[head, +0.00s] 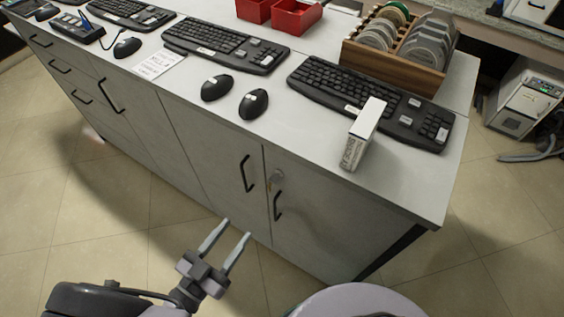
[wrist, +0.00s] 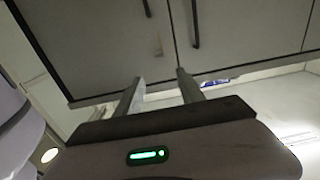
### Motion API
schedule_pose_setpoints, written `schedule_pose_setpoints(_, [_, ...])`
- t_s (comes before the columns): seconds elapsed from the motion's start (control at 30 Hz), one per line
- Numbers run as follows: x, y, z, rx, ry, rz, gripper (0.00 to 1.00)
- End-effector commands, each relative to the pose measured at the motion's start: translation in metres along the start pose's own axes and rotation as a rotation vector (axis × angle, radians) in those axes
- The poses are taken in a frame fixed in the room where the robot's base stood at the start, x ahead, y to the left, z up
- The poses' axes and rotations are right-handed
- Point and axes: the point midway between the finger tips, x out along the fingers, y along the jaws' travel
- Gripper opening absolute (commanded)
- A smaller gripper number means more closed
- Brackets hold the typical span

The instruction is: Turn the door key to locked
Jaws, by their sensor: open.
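The door key (head: 275,180) sits in a round lock near the top of the right cabinet door (head: 325,230), above that door's dark handle (head: 278,206). It is small, and its exact turn angle is hard to tell. My gripper (head: 237,228) is open and empty, in front of the cabinet, below and left of the key in the head view. In the wrist view, both fingers of my gripper (wrist: 159,74) are apart with nothing between them.
Another dark handle (head: 246,173) stands out on the neighbouring door. The countertop (head: 300,130) above holds several keyboards, mice, a white box (head: 363,134) near the front edge and a wooden rack (head: 390,65). The floor in front is clear.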

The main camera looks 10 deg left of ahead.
Motion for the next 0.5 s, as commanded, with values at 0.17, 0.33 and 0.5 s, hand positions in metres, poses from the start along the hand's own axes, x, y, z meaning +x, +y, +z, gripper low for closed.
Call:
schedule_pose_setpoints(0.17, [0.049, 0.002, 0.002, -0.004, -0.002, 0.011, 0.45])
schedule_pose_setpoints(0.33, [0.101, 0.003, 0.003, -0.004, -0.003, 0.012, 0.45])
schedule_pose_setpoints(0.5, [0.142, 0.003, 0.002, -0.004, -0.004, 0.011, 0.45])
